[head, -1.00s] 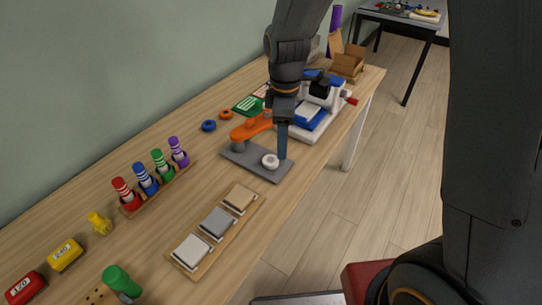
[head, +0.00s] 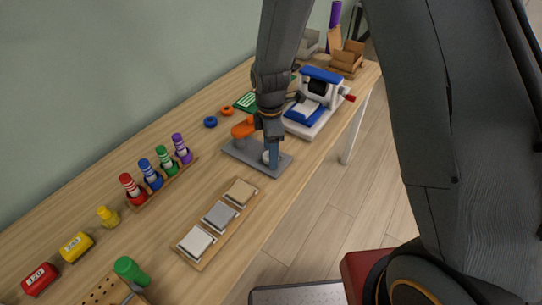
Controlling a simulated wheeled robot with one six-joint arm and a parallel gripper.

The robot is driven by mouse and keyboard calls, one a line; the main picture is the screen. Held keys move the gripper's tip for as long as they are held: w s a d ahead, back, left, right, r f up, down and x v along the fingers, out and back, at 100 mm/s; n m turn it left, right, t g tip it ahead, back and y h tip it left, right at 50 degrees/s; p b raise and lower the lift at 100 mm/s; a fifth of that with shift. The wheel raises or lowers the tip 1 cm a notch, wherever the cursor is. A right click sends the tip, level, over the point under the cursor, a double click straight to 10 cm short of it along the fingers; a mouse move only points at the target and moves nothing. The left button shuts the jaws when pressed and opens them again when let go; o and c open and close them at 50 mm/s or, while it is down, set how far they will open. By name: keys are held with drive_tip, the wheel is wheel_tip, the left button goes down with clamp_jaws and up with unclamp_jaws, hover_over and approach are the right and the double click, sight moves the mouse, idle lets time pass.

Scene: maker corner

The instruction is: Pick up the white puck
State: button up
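The white puck (head: 265,157) sits on a grey base plate (head: 285,168) near the front edge of the wooden bench. The plate also carries a grey post with an orange arm (head: 243,130). My gripper (head: 273,166) points down at the puck, with a blue-grey finger in front of it. The finger hides the right part of the puck. Only one finger shows clearly, so I cannot tell whether the gripper is open or shut, or whether it touches the puck.
A wooden tray (head: 234,217) with three sample squares lies in front. A rack of coloured markers (head: 165,185) stands to the left. A blue and white machine (head: 318,98) stands close behind on the right. Blue and orange rings (head: 210,122) lie behind the plate.

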drive_tip(key=shift+f, duration=0.25)
drive_tip(key=shift+c, duration=0.5)
drive_tip(key=c, duration=1.1)
drive_tip(key=shift+c, duration=0.2)
drive_tip(key=shift+r, duration=0.15)
